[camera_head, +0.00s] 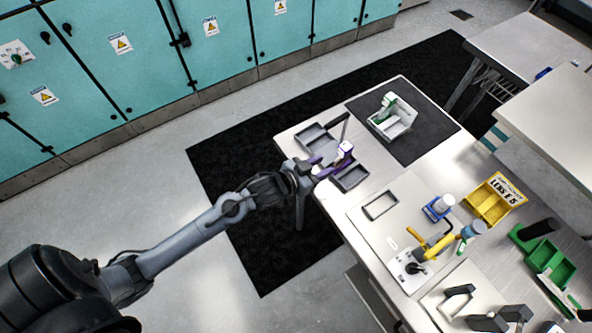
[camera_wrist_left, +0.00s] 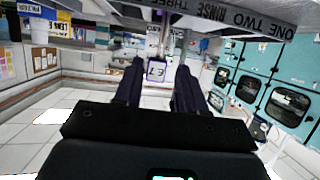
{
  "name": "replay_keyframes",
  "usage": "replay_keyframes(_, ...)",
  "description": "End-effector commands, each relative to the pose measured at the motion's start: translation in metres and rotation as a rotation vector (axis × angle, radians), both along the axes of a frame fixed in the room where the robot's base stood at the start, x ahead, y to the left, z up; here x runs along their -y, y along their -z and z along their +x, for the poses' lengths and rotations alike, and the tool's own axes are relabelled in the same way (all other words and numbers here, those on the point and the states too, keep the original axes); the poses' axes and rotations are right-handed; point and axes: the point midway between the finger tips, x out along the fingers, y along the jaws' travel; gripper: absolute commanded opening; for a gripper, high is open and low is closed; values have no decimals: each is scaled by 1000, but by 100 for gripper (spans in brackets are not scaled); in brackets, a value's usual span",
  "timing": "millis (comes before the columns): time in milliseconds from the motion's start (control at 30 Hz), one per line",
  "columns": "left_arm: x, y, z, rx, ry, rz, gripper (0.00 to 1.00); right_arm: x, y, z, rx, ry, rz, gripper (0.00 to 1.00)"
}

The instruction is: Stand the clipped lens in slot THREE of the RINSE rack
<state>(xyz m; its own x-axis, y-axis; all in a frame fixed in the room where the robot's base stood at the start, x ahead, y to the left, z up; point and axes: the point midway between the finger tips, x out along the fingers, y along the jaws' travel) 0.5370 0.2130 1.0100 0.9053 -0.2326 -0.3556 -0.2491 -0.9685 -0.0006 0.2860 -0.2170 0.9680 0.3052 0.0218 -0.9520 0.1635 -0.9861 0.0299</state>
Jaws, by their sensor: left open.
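The clipped lens shows as a purple and white clip (camera_head: 345,149) at the left end of the bench, by the grey trays. In the left wrist view its white tag with a purple rim (camera_wrist_left: 157,71) lies between and beyond my fingertips; the lens itself is hard to make out. My left gripper (camera_head: 323,172) is open, with a finger to each side of the tag in the wrist view. The RINSE rack (camera_wrist_left: 222,15) shows upside down along the top of the wrist view, lettered ONE, TWO and THREE. Whether the lens sits in a slot is hidden.
Grey trays (camera_head: 314,137) and (camera_head: 351,178) flank the clip. A white basket with a green clip (camera_head: 396,122) stands on a dark mat. A yellow bin (camera_head: 495,199), bottles and a green tray (camera_head: 550,262) are to the right. A rectangular frame (camera_head: 380,205) lies nearer.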

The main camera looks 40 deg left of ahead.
Motion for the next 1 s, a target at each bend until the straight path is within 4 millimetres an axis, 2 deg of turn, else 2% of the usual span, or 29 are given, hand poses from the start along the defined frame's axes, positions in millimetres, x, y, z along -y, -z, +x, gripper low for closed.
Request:
replay_keyframes(167,1,8,-21,-68,-24,25,40,0,0,0,0,2,2,0)
replay_keyframes(267,2,20,-50,-178,-59,64,40,0,0,0,0,2,2,0)
replay_keyframes(500,-2,43,-158,-558,-113,169,40,0,0,0,0,-1,-1,0)
replay_keyframes(600,-4,44,-199,-697,-113,193,40,1,0,0,1,-2,-4,0)
replay_keyframes(700,-5,43,-229,-798,-106,207,40,2,0,0,0,-4,-7,0)
replay_keyframes(833,-6,41,-248,-863,-96,214,40,2,0,0,0,-5,-9,0)
replay_keyframes(1000,-6,41,-251,-874,-94,217,40,2,0,0,0,-5,-8,0)
